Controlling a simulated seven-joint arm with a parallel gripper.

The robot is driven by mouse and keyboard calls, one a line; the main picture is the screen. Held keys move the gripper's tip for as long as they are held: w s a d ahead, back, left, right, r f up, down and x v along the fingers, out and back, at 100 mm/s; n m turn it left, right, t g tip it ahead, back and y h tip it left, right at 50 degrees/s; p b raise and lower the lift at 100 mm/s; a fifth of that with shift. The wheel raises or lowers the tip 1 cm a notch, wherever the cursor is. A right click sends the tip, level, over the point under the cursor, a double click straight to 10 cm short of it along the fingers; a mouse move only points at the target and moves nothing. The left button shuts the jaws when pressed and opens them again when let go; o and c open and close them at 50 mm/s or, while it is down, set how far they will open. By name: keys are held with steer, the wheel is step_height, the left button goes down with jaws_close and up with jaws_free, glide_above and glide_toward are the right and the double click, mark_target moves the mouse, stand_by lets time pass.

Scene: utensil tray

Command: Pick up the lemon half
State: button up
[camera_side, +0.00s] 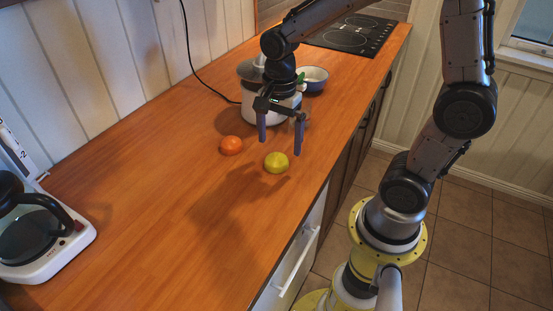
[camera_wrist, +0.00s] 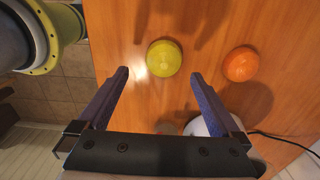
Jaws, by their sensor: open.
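The lemon half (camera_side: 276,162) is a small yellow-green dome on the wooden counter, near its front edge. In the wrist view the lemon half (camera_wrist: 164,58) lies beyond the fingertips, roughly in line with the gap between them. My gripper (camera_side: 281,148) is open, with its two blue fingers pointing down above the counter, behind the lemon half in the side view. Nothing is between the fingers in the wrist view (camera_wrist: 159,76), and they do not appear to touch the lemon half.
An orange round fruit (camera_side: 231,145) lies left of the lemon half; it also shows in the wrist view (camera_wrist: 240,64). A white pot (camera_side: 254,108) and a blue-rimmed bowl (camera_side: 313,80) stand behind my gripper. A coffee maker (camera_side: 45,240) is at far left. The counter's middle is clear.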

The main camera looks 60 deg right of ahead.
mark_target(277, 154)
steer(key=f, duration=0.5)
steer(key=shift+w+d+f, duration=0.1)
steer(key=shift+w, duration=0.2)
steer(key=c, duration=1.4)
